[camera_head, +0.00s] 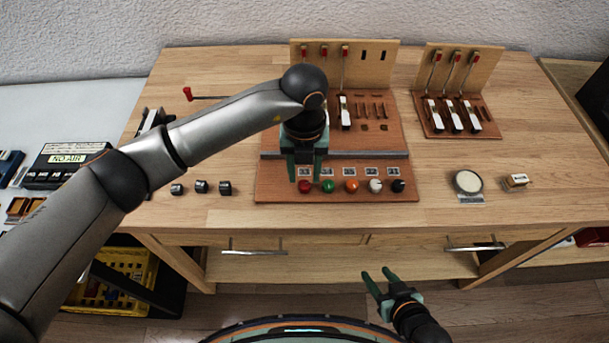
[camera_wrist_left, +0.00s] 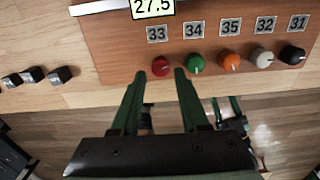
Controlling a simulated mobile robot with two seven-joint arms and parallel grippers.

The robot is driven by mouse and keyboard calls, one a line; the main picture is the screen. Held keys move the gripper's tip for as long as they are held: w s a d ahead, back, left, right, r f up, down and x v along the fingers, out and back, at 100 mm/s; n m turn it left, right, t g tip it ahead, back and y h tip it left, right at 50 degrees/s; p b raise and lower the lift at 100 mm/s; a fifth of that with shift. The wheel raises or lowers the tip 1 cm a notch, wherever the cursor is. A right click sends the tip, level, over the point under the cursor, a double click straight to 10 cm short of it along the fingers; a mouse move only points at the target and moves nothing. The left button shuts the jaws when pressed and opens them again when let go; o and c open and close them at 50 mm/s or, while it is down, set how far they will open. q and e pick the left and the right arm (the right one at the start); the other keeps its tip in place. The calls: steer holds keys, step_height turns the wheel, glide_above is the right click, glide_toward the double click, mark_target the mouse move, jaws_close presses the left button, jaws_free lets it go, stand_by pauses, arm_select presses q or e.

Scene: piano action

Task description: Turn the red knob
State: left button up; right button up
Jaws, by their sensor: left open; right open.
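The red knob (camera_head: 305,186) is the leftmost in a row of knobs along the front of the wooden board (camera_head: 270,190). It also shows in the left wrist view (camera_wrist_left: 161,66), under the label 33. My left gripper (camera_head: 304,176) is open over the front of the board, just above the red knob in the head view. In the left wrist view its fingers (camera_wrist_left: 158,75) are spread, with the red knob by their tips. I cannot tell whether they touch it. My right gripper (camera_head: 379,278) is open and empty, in front of the table.
Right of the red knob stand the green (camera_head: 327,186), orange (camera_head: 351,187), white (camera_head: 375,186) and black (camera_head: 398,186) knobs.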

mark_target(305, 183)
arm_select(q)
steer(key=shift+f, duration=1.5)
steer(key=shift+c, duration=0.2)
jaws_close()
